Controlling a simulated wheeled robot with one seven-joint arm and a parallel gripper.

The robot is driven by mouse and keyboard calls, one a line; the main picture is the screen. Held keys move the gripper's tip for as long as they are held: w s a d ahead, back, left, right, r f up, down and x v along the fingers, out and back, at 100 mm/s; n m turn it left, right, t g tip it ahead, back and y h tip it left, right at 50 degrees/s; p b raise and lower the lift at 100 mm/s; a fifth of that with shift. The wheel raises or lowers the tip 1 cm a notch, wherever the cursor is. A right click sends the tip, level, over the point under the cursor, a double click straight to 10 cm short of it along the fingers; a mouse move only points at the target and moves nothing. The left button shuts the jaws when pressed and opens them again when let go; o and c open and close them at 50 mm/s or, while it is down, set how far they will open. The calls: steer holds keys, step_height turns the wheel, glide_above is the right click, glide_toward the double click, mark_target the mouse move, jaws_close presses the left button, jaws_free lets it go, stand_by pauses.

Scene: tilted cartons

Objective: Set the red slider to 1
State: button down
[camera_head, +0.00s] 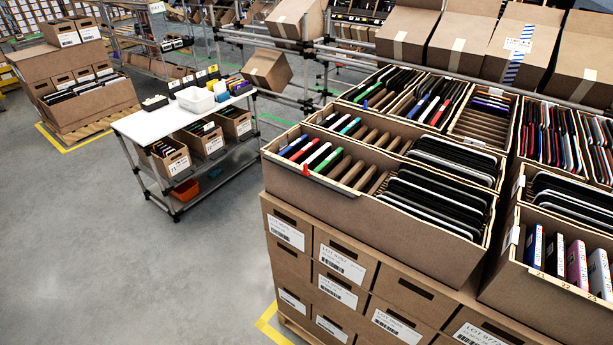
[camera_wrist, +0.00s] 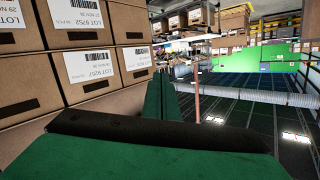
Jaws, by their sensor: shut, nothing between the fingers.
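The red slider (camera_head: 305,169) is a small clip on the front rim of the near carton (camera_head: 400,226), towards its left end. The carton holds several thin upright items at the left, bare brown dividers in the middle and dark rounded cases at the right. My gripper (camera_wrist: 165,97) shows only in the wrist view, with its green fingers together and empty. The red slider is not in the wrist view, where stacked labelled boxes (camera_wrist: 85,60) stand left of the fingers.
The carton rests on stacked labelled boxes (camera_head: 338,258). More filled cartons stand behind and right, one with books (camera_head: 576,265). Tilted empty cartons (camera_head: 465,38) line a rack at the back. A white-topped cart (camera_head: 160,122) stands at left. The grey floor (camera_head: 130,265) at front left is clear.

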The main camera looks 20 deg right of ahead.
steer(key=w+d+r+m+h, duration=0.25)
steer(key=w+r+m, duration=0.2)
steer(key=w, duration=0.45)
steer(key=m+h, duration=0.5)
steer(key=m, duration=0.5)
glide_toward(307, 176)
steer(key=s+a+f, duration=0.3)
steer(key=s+f, duration=0.3)
steer(key=w+d+r+m+g+h, duration=0.1)
steer(key=d+r+m+h, duration=0.2)
steer(key=r+m, duration=0.4)
steer(key=shift+r+g, duration=0.3)
steer(key=shift+r, duration=0.3)
steer(key=shift+w+m, duration=0.1)
steer(key=shift+m, duration=0.15)
steer(key=x, duration=0.9)
steer(key=shift+w+d, duration=0.2)
steer(key=shift+d, duration=0.1)
steer(key=w+a, duration=0.2)
steer(key=shift+w, duration=0.4)
steer(key=shift+w+a, duration=0.25)
steer(key=shift+w, duration=0.05)
